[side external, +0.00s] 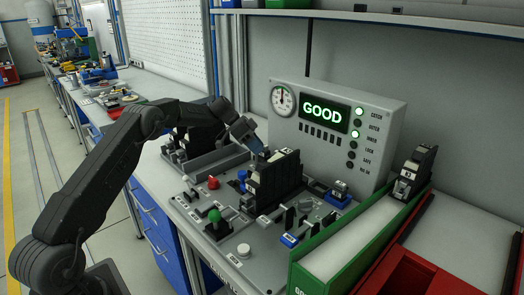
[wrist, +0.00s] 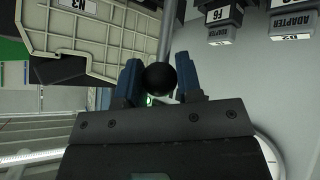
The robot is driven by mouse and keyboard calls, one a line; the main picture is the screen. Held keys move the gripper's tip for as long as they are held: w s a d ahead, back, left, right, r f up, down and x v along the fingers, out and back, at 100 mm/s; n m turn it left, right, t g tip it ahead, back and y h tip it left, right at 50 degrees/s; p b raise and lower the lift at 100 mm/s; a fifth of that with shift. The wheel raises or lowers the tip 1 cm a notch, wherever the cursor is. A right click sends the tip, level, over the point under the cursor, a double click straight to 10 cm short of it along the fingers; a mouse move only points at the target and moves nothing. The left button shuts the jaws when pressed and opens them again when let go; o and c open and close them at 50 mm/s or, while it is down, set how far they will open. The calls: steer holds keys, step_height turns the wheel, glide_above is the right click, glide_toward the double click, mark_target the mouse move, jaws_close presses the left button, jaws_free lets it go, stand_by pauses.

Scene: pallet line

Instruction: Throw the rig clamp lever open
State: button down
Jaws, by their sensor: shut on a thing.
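My gripper (side external: 254,147) is at the back of the rig plate (side external: 190,203), just behind a black block of modules (side external: 275,181). In the wrist view its two blue fingers (wrist: 160,88) sit either side of a black ball knob (wrist: 159,76) and are shut on it. The knob is on the end of a grey lever rod (wrist: 168,32), which runs up out of the picture. In the side view the lever is not clearly visible at the gripper. The wrist view also shows a pale ribbed part marked N3 (wrist: 100,28) beside the rod.
A grey panel (side external: 375,105) with a gauge and a lit GOOD display (side external: 322,115) stands behind the rig. Red (side external: 213,183) and green (side external: 214,215) knobs are in front. A green-sided tray (side external: 345,240) holding a module (side external: 414,172) and a red bin (side external: 405,270) are at right.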

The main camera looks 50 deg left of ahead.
steer(key=shift+h, duration=0.7)
steer(key=shift+a+f, duration=0.25)
steer(key=shift+a, duration=0.7)
steer(key=shift+a+f, duration=0.25)
steer(key=shift+a, duration=0.65)
steer(key=shift+a+f, duration=0.25)
steer(key=shift+a, duration=0.7)
steer(key=c, duration=0.8)
jaws_free()
